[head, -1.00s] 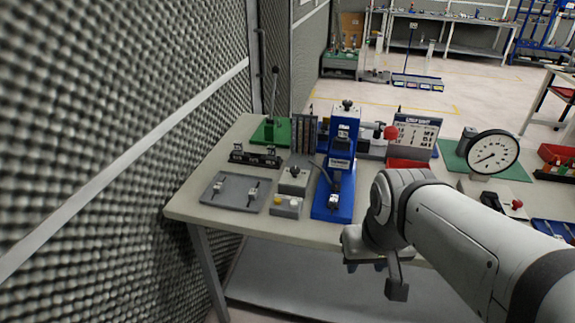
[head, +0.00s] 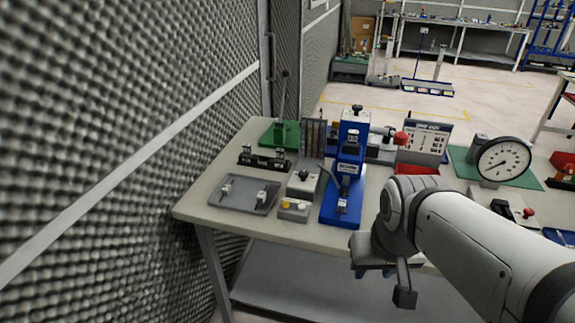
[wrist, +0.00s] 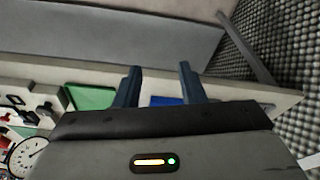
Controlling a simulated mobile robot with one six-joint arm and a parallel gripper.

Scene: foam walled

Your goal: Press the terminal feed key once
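A small grey box (head: 294,209) with a yellow button (head: 286,204) and a pale button (head: 301,206) sits near the table's front edge in the head view. I cannot read which button is the feed key. A blue bench press (head: 349,165) stands just right of it, and a grey block with a dark knob (head: 302,183) stands behind it. My gripper (head: 388,281) hangs in front of the table edge, right of the button box and apart from it. In the wrist view my gripper's two dark fingers (wrist: 158,86) are spread with nothing held between them.
A grey tray (head: 243,207) with small fittings lies left of the box. A green-based lever tool (head: 282,133) stands behind, and a round dial gauge (head: 503,159) stands at right. The foam wall (head: 120,130) is close on the left. The air before the box looks clear.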

